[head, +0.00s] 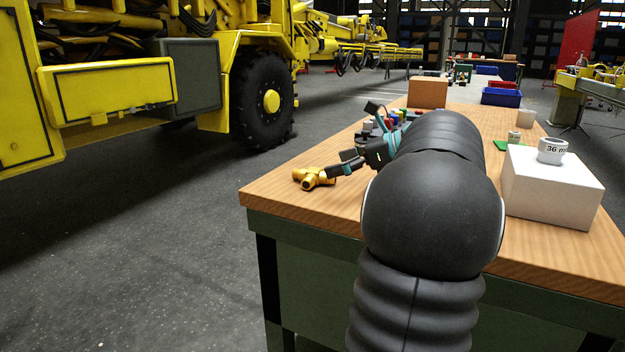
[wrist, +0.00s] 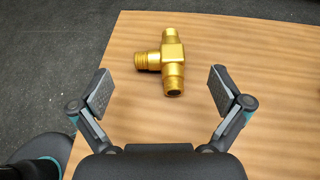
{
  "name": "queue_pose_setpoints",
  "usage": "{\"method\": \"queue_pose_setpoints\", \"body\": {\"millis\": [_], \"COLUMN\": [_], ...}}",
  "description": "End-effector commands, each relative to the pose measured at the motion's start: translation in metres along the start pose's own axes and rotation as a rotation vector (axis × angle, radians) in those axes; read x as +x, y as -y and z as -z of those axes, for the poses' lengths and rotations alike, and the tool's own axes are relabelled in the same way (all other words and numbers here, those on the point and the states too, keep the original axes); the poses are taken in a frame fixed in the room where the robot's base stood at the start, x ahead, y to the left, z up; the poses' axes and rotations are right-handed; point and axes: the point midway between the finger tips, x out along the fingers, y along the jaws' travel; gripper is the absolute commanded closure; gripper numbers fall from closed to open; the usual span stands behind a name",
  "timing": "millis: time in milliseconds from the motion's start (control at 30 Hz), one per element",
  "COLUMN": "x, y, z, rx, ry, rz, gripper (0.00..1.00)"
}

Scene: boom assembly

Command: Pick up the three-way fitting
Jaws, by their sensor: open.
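The three-way fitting (head: 314,178) is a gold, T-shaped piece lying on the wooden table near its left corner. In the wrist view the fitting (wrist: 170,62) lies ahead of my gripper, roughly centred between the fingers, with one branch pointing left. My gripper (wrist: 160,92) is open and empty, one finger on each side and both apart from the fitting. In the head view my gripper (head: 345,163) is beside the fitting on its right. My arm hides part of the table behind it.
The wooden table (head: 290,200) has its left edge close to the fitting. A white box (head: 553,188) with a grey ring (head: 552,150) on top stands at right. Several small coloured parts and a cardboard box (head: 428,92) are farther back. A yellow vehicle (head: 110,90) stands at left.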

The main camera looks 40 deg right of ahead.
Motion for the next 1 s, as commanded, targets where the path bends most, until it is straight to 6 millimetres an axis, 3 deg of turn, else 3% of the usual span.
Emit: {"method": "queue_pose_setpoints", "body": {"millis": [100,367,633,967,1000], "x": [0.015,0.032,0.067,0.074,0.074], "y": [0.0,-0.001,-0.001,-0.001,-0.001], "z": [0.0,0.004,0.011,0.011,0.011], "rx": [-0.002,-0.001,-0.002,-0.001,-0.001], "ry": [0.0,-0.001,-0.002,-0.001,-0.001], "rz": [-0.002,-0.002,-0.002,0.001,0.001], "gripper": [0.0,0.0,0.0,0.0,0.05]}}
